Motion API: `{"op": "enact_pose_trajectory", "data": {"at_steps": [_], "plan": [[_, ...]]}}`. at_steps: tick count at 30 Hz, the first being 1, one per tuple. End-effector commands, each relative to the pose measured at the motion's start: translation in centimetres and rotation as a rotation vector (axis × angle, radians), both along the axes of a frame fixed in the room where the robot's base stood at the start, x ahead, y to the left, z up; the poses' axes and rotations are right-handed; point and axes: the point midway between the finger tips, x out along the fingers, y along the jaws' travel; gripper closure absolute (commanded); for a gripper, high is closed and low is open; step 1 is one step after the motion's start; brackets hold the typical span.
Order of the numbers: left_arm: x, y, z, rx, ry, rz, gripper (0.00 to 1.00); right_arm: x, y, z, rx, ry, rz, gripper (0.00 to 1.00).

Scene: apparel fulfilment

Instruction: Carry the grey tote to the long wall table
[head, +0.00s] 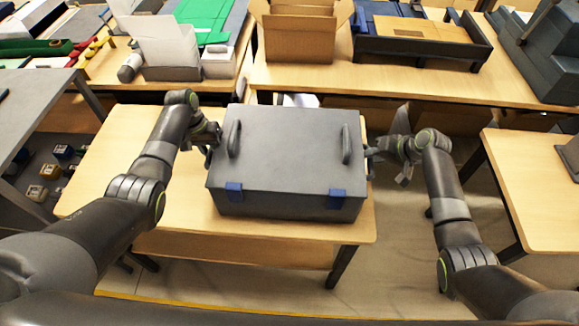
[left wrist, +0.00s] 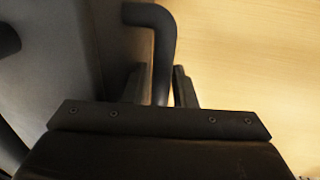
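The grey tote (head: 285,150) is a closed box with two dark handles on its lid and two blue latches on its front. It rests upright on a light wooden table. My left gripper (head: 214,134) is at its left side. In the left wrist view, a dark side handle (left wrist: 163,50) stands between the two fingers of my left gripper (left wrist: 160,87), with small gaps showing beside it. My right gripper (head: 372,151) is at the tote's right side; its fingertips are too small and partly hidden to tell their opening. The long wall table (head: 290,78) runs across the back.
A grey bench (head: 45,108) is at left and another wooden table (head: 530,180) at right. Floor shows between the tables.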

Motion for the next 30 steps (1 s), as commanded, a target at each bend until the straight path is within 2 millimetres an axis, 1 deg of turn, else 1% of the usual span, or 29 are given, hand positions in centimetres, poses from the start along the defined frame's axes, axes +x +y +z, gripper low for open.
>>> {"op": "enact_pose_trajectory", "data": {"at_steps": [7, 8, 12, 13, 14, 24, 25, 30], "plan": [[0.02, -0.01, -0.02, 0.0, -0.001, 0.0, 0.76, 0.02, 0.01, -0.02, 0.0, 0.0, 0.0, 0.73], [0.02, -0.01, -0.01, 0.0, -0.001, 0.0, 0.78, 0.02, 0.01, -0.02, 0.0, 0.0, 0.0, 0.76], [0.02, 0.0, 0.0, 0.0, -0.001, 0.0, 0.97, 0.02, 0.01, -0.01, 0.0, 0.0, 0.0, 0.94], [0.02, 0.0, 0.0, 0.0, -0.001, 0.0, 1.0, 0.02, 0.01, -0.01, 0.0, 0.0, 0.0, 0.98], [0.02, 0.0, 0.0, 0.0, -0.001, 0.0, 1.0, 0.01, 0.0, 0.0, 0.0, 0.0, 0.0, 1.0], [0.03, 0.01, 0.02, 0.0, -0.001, 0.0, 1.0, 0.01, -0.02, -0.01, 0.0, 0.0, 0.0, 1.0], [0.16, -0.01, 0.24, 0.0, -0.004, 0.0, 1.0, 0.14, 0.03, 0.26, 0.001, -0.005, 0.0, 1.0], [0.16, 0.0, 0.36, 0.001, -0.004, 0.0, 1.0, 0.13, 0.04, 0.39, 0.001, -0.005, 0.0, 1.0]]}}
